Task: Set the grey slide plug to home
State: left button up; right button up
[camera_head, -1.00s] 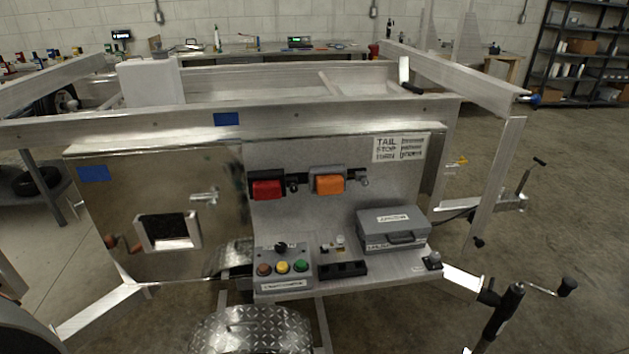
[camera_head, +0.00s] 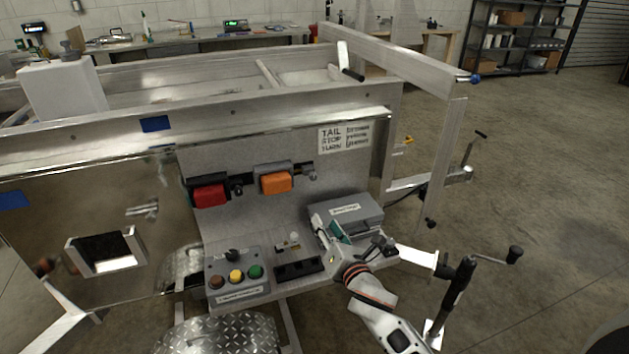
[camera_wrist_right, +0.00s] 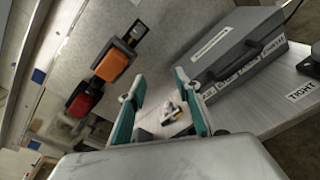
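A small fixture (camera_head: 288,245) with a pale grey knob and a brass-coloured part sits on the trailer's shelf, behind a black socket block (camera_head: 298,269). A grey plug-like part (camera_head: 311,175) also sits beside the orange lamp; I cannot tell for sure which is the slide plug. My right gripper (camera_head: 328,233) is over the shelf, right of the fixture and in front of the grey case. In the wrist view my right gripper (camera_wrist_right: 160,90) has its teal-lined fingers apart and empty, with the fixture (camera_wrist_right: 174,113) showing between them, farther off. My left gripper is not in view.
The grey case (camera_head: 345,211) stands close to my right gripper. A control box (camera_head: 236,277) with several buttons is on the shelf's left. Red (camera_head: 209,195) and orange (camera_head: 276,182) lamps are on the upright panel. A small lever (camera_head: 384,246) is at the shelf's right end.

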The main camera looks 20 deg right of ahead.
aim_at(313, 179)
jog(key=w+r+n, duration=0.1)
jog(key=w+r, duration=0.1)
jog(key=w, duration=0.2)
jog(key=w+r+n, duration=0.2)
jog(key=w, duration=0.1)
jog(key=w+r+n+t, duration=0.1)
jog(key=w+r, duration=0.1)
jog(key=w, duration=0.2)
jog(key=shift+w+d+r+n+b, duration=0.1)
jog(key=shift+w+d+n+b, duration=0.1)
jog(key=shift+w+n+b, duration=0.15)
grip_shut()
